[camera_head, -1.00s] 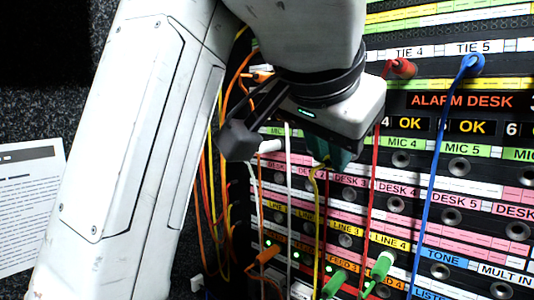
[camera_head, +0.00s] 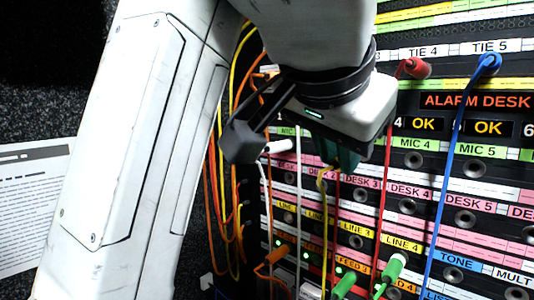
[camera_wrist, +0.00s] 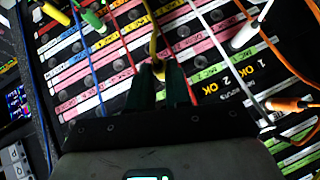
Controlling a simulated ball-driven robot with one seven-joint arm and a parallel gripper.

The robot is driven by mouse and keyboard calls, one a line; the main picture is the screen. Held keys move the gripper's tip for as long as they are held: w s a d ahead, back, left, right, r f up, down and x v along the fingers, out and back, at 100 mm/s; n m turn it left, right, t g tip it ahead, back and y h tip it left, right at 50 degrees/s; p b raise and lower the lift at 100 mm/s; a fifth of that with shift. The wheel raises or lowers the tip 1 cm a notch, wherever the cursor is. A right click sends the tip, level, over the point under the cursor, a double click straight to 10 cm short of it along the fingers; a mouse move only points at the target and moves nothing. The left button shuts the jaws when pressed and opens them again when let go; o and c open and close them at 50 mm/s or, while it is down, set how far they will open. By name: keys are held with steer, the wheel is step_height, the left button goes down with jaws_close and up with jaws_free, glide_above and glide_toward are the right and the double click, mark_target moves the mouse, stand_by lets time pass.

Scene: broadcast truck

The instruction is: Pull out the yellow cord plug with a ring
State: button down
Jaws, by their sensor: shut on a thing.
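My gripper (camera_head: 335,165) is in front of the patch panel, its dark green fingers partly hidden behind my wrist in the head view. In the wrist view my gripper (camera_wrist: 159,82) is shut on the yellow cord plug (camera_wrist: 158,70), between the two fingertips. Its yellow cord (camera_wrist: 153,42) runs up out of the picture there. In the head view the yellow cord (camera_head: 323,190) hangs below the fingers. The fingers hide most of the plug. I cannot tell whether its tip is in a socket or whether it has a ring.
The panel (camera_head: 465,195) has labelled rows of sockets. A red cord (camera_head: 383,180), a blue cord (camera_head: 443,180) and a white cord (camera_head: 299,200) hang close by. Green plugs (camera_head: 394,267) sit lower down. Another yellow plug (camera_wrist: 55,13) shows at the wrist view's upper left. Orange cords hang left.

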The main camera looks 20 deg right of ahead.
steer(key=shift+a, duration=0.1)
steer(key=shift+s+a, duration=0.5)
steer(key=shift+a, duration=0.2)
steer(key=shift+s+a, duration=0.45)
steer(key=shift+a, duration=0.25)
steer(key=shift+s+a, duration=0.1)
steer(key=shift+a, duration=0.05)
steer(key=shift+s+a+p, duration=0.4)
steer(key=shift+s+a, duration=0.35)
steer(key=shift+a, duration=0.3)
